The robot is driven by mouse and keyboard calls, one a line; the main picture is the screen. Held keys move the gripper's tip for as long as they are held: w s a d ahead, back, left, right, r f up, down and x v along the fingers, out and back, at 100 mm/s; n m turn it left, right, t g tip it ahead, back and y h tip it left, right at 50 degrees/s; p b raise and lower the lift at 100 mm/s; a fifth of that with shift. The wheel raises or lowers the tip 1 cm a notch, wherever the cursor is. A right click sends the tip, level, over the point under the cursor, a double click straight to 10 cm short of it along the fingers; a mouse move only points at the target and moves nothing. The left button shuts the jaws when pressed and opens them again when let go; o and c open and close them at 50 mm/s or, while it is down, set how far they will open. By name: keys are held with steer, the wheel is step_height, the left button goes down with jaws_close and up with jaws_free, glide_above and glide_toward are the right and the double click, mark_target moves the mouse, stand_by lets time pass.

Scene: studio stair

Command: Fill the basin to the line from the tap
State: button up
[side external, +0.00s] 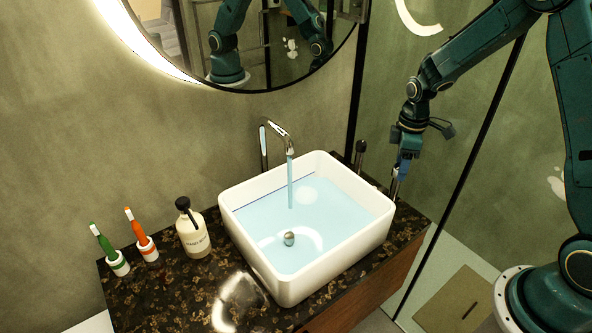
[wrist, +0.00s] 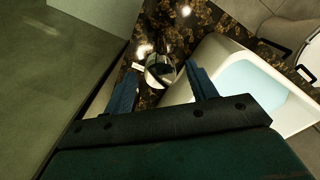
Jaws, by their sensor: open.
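The white basin (side external: 262,268) stands on the counter and holds pale blue water (side external: 345,215). A thin dark line (side external: 272,193) runs along its inner back wall, close above the water. The chrome tap (side external: 278,133) stands behind it, and a stream (side external: 290,180) runs from its spout into the water. My gripper (side external: 401,172) is at the counter's right end, beside the basin. In the wrist view my open fingers (wrist: 160,67) are either side of a round chrome knob (wrist: 161,72); contact cannot be told. The basin also shows there at right (wrist: 222,52).
A soap bottle (side external: 193,230), a green toothbrush (side external: 104,243) and an orange toothbrush (side external: 136,226) in cups stand left of the basin. A dark-topped item (side external: 361,150) stands behind it. A glass panel edge (side external: 455,195) runs close right of my gripper.

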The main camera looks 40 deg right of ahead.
steer(key=c, duration=1)
steer(key=shift+m, duration=0.5)
steer(key=m, duration=0.9)
steer(key=o, duration=1)
